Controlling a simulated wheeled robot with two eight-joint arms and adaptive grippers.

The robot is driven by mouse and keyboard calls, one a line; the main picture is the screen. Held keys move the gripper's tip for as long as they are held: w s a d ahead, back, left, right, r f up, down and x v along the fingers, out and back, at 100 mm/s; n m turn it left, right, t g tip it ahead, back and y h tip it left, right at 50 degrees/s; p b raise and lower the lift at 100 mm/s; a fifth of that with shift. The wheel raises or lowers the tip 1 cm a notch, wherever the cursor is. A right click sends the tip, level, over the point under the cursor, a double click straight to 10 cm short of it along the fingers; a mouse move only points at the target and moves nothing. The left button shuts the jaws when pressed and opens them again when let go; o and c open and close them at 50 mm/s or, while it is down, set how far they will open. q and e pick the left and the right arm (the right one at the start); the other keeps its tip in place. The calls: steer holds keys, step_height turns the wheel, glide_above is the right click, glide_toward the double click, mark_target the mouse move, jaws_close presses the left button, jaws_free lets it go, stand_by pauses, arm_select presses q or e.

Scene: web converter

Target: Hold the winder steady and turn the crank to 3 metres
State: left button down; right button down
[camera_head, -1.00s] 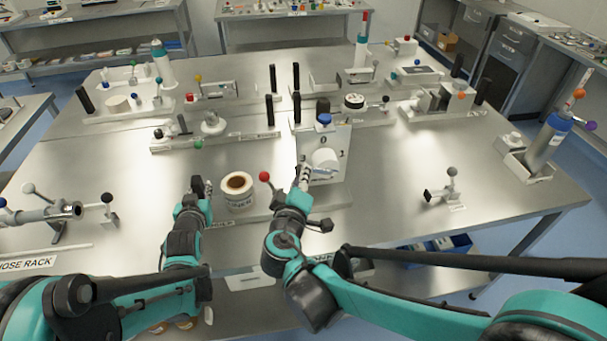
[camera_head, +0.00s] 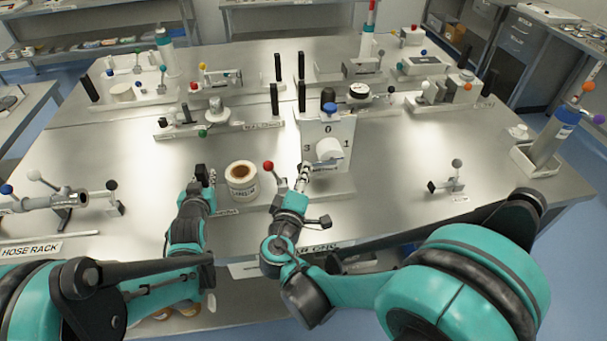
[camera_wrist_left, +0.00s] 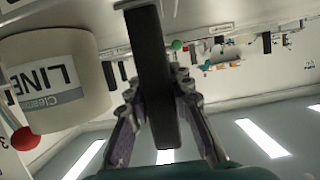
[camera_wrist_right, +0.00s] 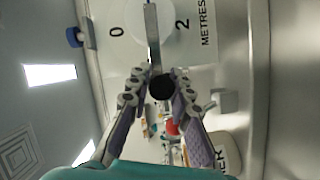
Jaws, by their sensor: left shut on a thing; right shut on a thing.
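The winder's upright white dial plate (camera_head: 335,130) stands on a flat base (camera_head: 330,185), with 0 at top, 1 at right and 3 at left. The right wrist view shows 2 and METRES on the plate (camera_wrist_right: 235,40). My right gripper (camera_head: 303,178) is shut on the crank's dark knob (camera_wrist_right: 161,87). The crank arm (camera_wrist_right: 152,35) runs from the hub toward the dial's 3 side; its exact angle is unclear. My left gripper (camera_head: 205,180) is shut on a black upright post (camera_wrist_left: 155,75) left of the labelled roll (camera_head: 241,182).
A red ball-topped lever (camera_head: 268,167) stands between the roll and my right gripper. A hose rack (camera_head: 45,205) is at left, a small grey-knobbed fixture (camera_head: 450,185) at right. Several fixtures line the back.

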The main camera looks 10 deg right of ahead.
arm_select(q)
steer(key=shift+s+f, duration=0.2)
steer(key=shift+f, duration=0.15)
arm_select(e)
steer(key=shift+f, duration=0.1)
steer(key=c, duration=1.4)
jaws_free()
steer(key=shift+o, duration=0.2)
steer(key=shift+s, duration=0.1)
steer(key=v, duration=1.2)
arm_select(q)
steer(key=shift+w+r, duration=0.15)
steer(key=shift+r, duration=0.15)
steer(key=c, duration=1.3)
jaws_free()
steer(key=shift+r, duration=0.1)
